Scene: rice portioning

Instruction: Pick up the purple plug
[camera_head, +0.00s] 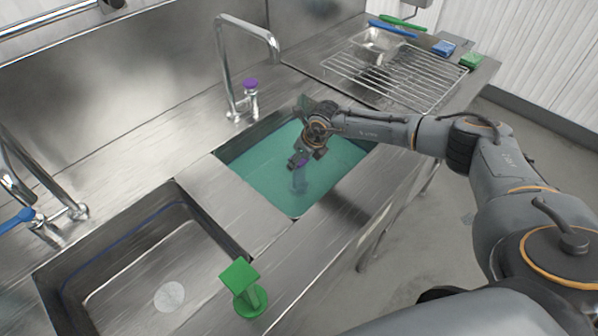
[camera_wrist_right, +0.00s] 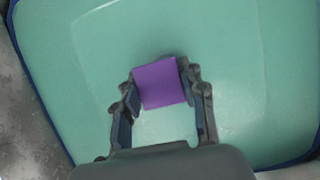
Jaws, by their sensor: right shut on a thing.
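The purple plug (camera_head: 298,162) is at the right-hand sink (camera_head: 226,156), which holds green-blue water. In the right wrist view its square purple top (camera_wrist_right: 160,83) sits between the two fingertips. My right gripper (camera_head: 304,156) reaches down over the water and is shut on the plug; its fingers also show in the right wrist view (camera_wrist_right: 161,86). The lower part of the plug is blurred by the water, so I cannot tell whether it touches the sink floor. My left gripper is in neither view.
A green plug (camera_head: 240,278) stands on the front rim of the empty left sink (camera_head: 130,255). A tap (camera_head: 228,70) with a purple knob (camera_head: 250,84) stands behind the water. A wire rack (camera_head: 390,78) and a metal tray (camera_head: 378,42) lie at the back right.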

